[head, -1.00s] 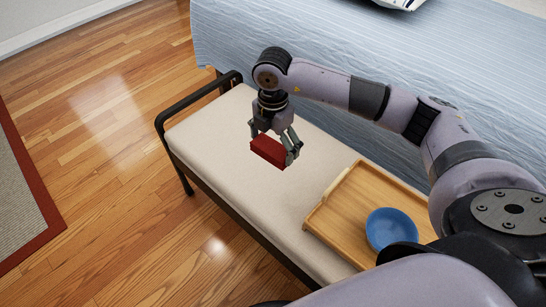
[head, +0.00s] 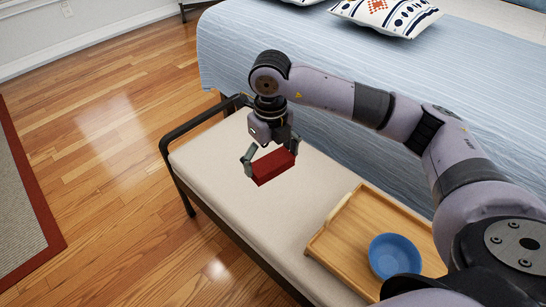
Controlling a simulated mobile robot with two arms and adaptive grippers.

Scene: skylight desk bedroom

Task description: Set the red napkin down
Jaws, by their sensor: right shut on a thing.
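The red napkin (head: 273,167) is a folded dark red block in the head view, over the cream bench cushion (head: 215,165). My right gripper (head: 270,160) points down and is shut on the napkin, with one finger at each end of it. I cannot tell whether the napkin's underside touches the cushion. My left gripper is not in view.
A wooden tray (head: 334,247) with a blue bowl (head: 394,257) stands on the bench to the right. The bench's black armrest (head: 192,127) is at the left end. A blue-covered bed (head: 330,60) with patterned pillows (head: 386,14) lies behind. The cushion between napkin and tray is clear.

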